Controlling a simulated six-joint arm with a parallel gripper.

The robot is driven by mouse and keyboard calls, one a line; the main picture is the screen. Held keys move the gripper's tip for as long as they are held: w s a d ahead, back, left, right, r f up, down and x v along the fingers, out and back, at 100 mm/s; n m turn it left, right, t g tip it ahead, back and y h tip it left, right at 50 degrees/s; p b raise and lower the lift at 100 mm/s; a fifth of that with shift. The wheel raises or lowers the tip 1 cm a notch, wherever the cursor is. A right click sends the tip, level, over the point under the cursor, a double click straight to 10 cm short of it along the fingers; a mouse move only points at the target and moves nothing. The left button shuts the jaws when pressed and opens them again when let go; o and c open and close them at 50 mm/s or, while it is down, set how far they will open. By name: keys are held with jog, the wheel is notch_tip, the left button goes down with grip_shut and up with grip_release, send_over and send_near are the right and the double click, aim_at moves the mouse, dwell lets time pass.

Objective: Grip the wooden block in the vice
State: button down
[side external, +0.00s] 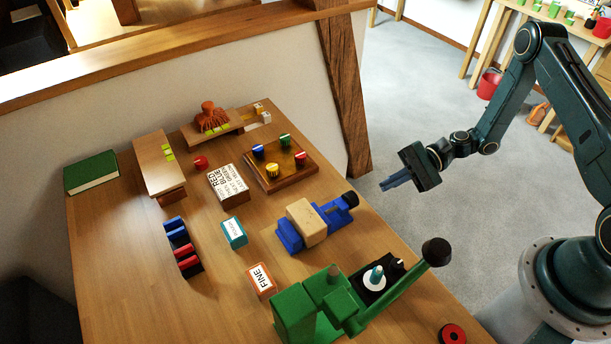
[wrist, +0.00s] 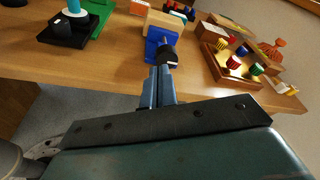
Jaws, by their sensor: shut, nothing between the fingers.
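The wooden block (side external: 306,222) is pale and sits on the blue vice (side external: 289,236), between its jaws as far as I can see. I cannot tell whether the jaws touch it on both sides. The vice's dark handle knob (side external: 350,199) points toward my arm. In the wrist view the block (wrist: 165,22) and the blue vice (wrist: 153,45) show beyond my fingertips. My gripper (side external: 383,186) is shut and empty, off the table edge and to the right of the vice. Its fingers show together in the wrist view (wrist: 160,72).
A green press (side external: 300,303) with a black-knobbed lever stands at the front. A board with coloured knobs (side external: 259,180), a lettered box (side external: 228,186), a teal box (side external: 234,233) and an orange FINE box (side external: 262,280) surround the vice. A timber post (side external: 346,95) rises behind.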

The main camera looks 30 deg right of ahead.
jog(key=shift+a, duration=3.15)
jog(key=shift+w+f, duration=0.15)
jog(key=shift+w, duration=0.05)
jog(key=shift+w+r, duration=0.3)
jog(key=shift+w, duration=0.3)
jog(key=shift+s+r, duration=0.2)
jog(key=shift+r, duration=0.2)
jog(key=shift+d, duration=0.1)
jog(key=d, duration=0.5)
jog(key=shift+d, duration=0.4)
